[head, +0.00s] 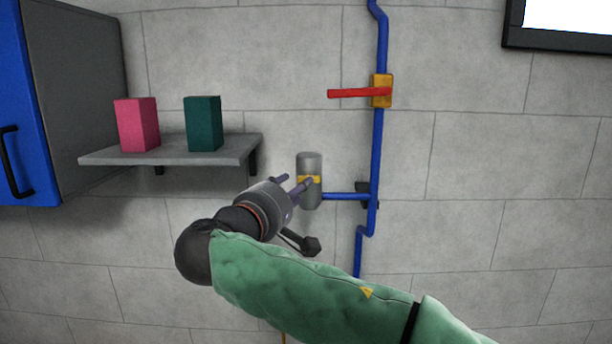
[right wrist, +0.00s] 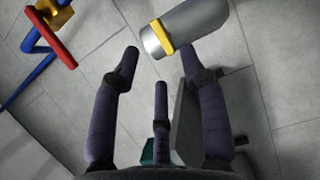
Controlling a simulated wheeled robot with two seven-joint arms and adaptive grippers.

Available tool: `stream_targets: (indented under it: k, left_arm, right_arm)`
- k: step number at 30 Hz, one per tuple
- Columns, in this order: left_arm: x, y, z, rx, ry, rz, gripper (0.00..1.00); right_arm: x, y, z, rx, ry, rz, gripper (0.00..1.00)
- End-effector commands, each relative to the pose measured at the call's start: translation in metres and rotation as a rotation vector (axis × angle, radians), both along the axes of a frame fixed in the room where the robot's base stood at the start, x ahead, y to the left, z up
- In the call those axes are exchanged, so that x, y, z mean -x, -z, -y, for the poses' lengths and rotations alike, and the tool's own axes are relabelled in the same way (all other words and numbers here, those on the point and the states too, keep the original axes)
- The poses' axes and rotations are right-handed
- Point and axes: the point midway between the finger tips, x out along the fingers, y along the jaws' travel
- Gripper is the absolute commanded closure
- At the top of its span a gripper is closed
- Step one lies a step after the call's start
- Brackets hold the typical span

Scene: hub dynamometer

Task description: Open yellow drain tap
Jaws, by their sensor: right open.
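The yellow drain tap (head: 316,179) is a small yellow bar on the front of a grey upright cylinder (head: 311,200) on the wall. In the right wrist view the yellow tap (right wrist: 162,38) shows at the lower end of the grey cylinder (right wrist: 195,27). My right gripper (head: 296,183) is open and empty, with its fingers pointing at the tap; one finger overlaps the tap in the head view. In the right wrist view the tap is just beyond the spread fingertips of the gripper (right wrist: 161,60), with no clear contact. My left gripper is out of view.
A blue pipe (head: 377,150) with a red-handled valve (head: 360,93) runs right of the cylinder, joined by a short blue branch. A grey shelf (head: 170,157) left of my gripper holds a pink box (head: 137,125) and a teal box (head: 203,124). A blue cabinet (head: 25,90) stands far left.

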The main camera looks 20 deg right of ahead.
Motion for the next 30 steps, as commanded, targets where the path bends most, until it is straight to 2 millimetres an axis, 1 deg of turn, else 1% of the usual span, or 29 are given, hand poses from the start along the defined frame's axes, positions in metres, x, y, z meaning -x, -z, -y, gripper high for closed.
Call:
stream_targets:
  k: [1,3,10,15,24,26,27,28,29,30]
  left_arm:
    - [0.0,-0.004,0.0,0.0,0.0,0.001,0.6]
    - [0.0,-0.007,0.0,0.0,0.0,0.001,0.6]
    - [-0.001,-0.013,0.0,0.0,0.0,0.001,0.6]
    - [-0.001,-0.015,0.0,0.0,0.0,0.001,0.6]
    - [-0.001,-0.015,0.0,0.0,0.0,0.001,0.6]
    - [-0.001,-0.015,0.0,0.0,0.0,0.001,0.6]
    - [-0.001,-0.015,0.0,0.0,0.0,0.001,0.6]
    - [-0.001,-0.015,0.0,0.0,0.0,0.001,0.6]
    - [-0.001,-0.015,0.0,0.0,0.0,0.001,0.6]
    - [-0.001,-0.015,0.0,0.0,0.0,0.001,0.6]
  right_arm:
    - [-0.008,-0.001,0.008,0.0,0.004,-0.001,0.56]
    - [-0.018,-0.001,0.015,0.0,0.003,-0.002,0.56]
    - [-0.043,0.0,0.033,0.0,0.001,-0.002,0.56]
    - [-0.05,0.0,0.04,0.0,0.0,-0.002,0.56]
    - [-0.051,0.001,0.04,-0.001,-0.001,-0.002,0.56]
    - [-0.051,0.001,0.04,-0.001,-0.001,-0.002,0.73]
    - [-0.051,0.001,0.04,-0.001,-0.001,-0.002,0.84]
    - [-0.051,0.001,0.04,-0.001,-0.001,-0.002,0.93]
    - [-0.051,0.001,0.04,-0.001,-0.001,-0.002,1.0]
    - [-0.051,0.001,0.04,-0.001,-0.001,-0.002,1.0]
